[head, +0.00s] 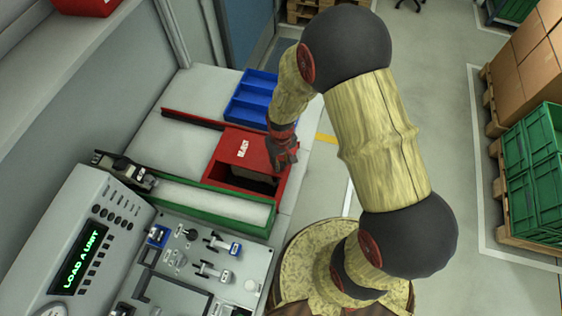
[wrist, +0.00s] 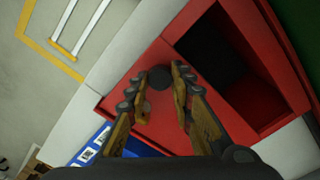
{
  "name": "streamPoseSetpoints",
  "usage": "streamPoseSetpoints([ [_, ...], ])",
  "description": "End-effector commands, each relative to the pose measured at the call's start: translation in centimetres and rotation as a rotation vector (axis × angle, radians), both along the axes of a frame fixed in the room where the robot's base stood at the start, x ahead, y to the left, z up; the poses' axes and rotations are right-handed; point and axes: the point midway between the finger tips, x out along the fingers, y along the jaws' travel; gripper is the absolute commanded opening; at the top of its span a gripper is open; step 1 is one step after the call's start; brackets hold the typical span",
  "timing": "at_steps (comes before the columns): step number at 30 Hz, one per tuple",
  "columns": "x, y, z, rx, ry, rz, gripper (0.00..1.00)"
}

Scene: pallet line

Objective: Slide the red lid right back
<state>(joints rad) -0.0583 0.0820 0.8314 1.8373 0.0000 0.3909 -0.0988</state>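The red lid (head: 243,148) lies on a red box (head: 211,172) and bears a small white label. It covers the far part of the box, and a dark opening (head: 240,177) shows at the near side. In the wrist view the lid (wrist: 118,100) is below my gripper, with the dark opening (wrist: 215,48) to its upper right. My gripper (head: 288,160) is at the lid's right part. In the wrist view my fingers (wrist: 160,74) close on both sides of a round dark knob (wrist: 159,79) on the lid. The box's inside is too dark to read.
A blue divided tray (head: 249,98) stands behind the box. A green-edged tray (head: 225,206) lies in front, with a control panel (head: 205,268) nearer. Green crates (head: 540,155) and cartons stand on pallets at the right.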

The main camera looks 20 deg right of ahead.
Motion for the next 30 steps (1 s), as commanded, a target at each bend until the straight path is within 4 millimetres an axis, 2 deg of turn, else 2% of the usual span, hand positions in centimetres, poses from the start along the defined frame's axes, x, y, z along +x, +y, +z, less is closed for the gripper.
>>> streamPoseSetpoints([
  [10,0.0,0.0,0.0,0.0,0.0,0.0,0.0],
  [25,0.1,0.1,0.0,0.0,0.0,0.0,0.0],
  [30,0.9,1.3,-0.1,0.0,-0.002,0.004,0.0],
])
